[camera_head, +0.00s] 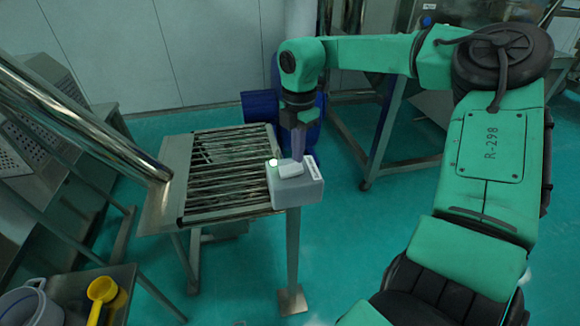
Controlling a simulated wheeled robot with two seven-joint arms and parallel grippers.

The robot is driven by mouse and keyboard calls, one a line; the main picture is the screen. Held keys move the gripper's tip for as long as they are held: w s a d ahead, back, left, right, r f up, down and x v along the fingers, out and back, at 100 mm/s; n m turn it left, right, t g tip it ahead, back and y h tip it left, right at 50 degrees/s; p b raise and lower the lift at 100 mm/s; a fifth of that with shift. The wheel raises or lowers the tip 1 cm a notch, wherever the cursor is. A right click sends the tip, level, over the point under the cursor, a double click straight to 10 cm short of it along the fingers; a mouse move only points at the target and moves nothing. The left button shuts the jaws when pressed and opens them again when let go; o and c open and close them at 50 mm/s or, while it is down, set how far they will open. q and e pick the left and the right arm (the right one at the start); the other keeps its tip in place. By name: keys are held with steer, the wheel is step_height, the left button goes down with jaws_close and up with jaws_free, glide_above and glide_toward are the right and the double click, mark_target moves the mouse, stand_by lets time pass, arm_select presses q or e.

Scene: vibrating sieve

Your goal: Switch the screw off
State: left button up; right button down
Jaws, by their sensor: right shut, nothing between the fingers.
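A light grey switch box (298,192) stands on a thin metal post at the right side of the slatted metal sieve table. On its top are a white rocker or button (290,169) and a small lit greenish-white lamp (273,162). My right gripper (298,158) points down with its fingers shut and empty, right at the white button. I cannot tell whether the fingertips touch it. A shiny slanted metal tube (85,125), which looks like the screw, comes in from the left and ends at the sieve table. My left gripper is not in view.
The sieve table (165,190) has metal bars and lies left of the box. A blue drum or motor (262,106) is behind it. A yellow scoop (101,291) and a grey bucket (30,307) are at lower left. Green floor is free at the right of the post.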

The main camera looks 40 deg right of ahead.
mark_target(297, 165)
steer(key=shift+f+b, duration=0.95)
steer(key=shift+f, duration=0.15)
stand_by(0.7)
steer(key=shift+s, duration=0.1)
steer(key=shift+r+p, duration=2.4)
steer(key=shift+r, duration=1.2)
steer(key=shift+f, duration=0.1)
